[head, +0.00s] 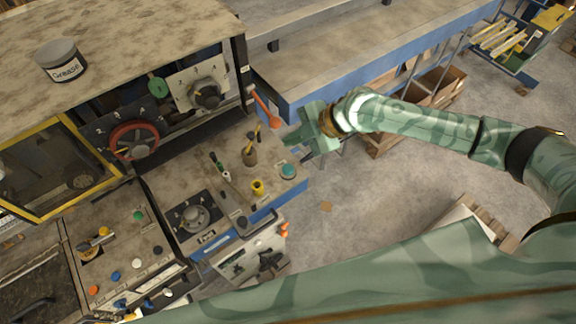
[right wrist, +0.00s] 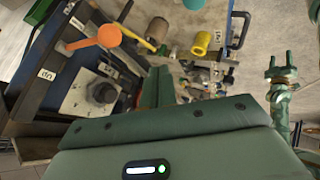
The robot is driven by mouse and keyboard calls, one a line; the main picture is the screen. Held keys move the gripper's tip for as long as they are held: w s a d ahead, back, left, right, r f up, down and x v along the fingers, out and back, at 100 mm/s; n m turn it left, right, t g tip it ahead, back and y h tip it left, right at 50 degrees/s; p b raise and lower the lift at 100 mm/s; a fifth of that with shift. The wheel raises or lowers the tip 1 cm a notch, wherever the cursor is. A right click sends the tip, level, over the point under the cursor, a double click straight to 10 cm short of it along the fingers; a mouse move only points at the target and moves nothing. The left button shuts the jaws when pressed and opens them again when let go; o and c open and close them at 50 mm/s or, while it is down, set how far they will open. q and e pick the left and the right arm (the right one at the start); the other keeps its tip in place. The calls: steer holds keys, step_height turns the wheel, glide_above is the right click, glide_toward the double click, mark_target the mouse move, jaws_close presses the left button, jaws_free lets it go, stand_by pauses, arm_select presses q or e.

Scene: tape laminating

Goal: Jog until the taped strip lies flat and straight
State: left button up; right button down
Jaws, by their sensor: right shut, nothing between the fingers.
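My right gripper (head: 292,139) is shut and empty, above the right end of the machine's control ledge (head: 268,188). Its green fingers also show in the right wrist view (right wrist: 160,78). A round teal button (head: 288,171) sits on the ledge, below and apart from the fingertips; it is at the top edge of the right wrist view (right wrist: 193,4). An orange-ended lever (head: 261,97) stands left of the gripper. My left gripper (right wrist: 282,72) is at the right of the right wrist view, its prongs apart and empty. I cannot make out the taped strip.
A red handwheel (head: 134,140) and a dark knob (head: 206,94) are on the machine front. A grease tin (head: 61,60) sits on top.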

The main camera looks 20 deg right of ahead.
mark_target(292, 169)
steer(key=shift+f, duration=0.1)
step_height(292, 169, down, 9)
steer(key=b, duration=0.7)
steer(key=shift+b, duration=0.35)
stand_by(1.4)
steer(key=shift+f, duration=0.2)
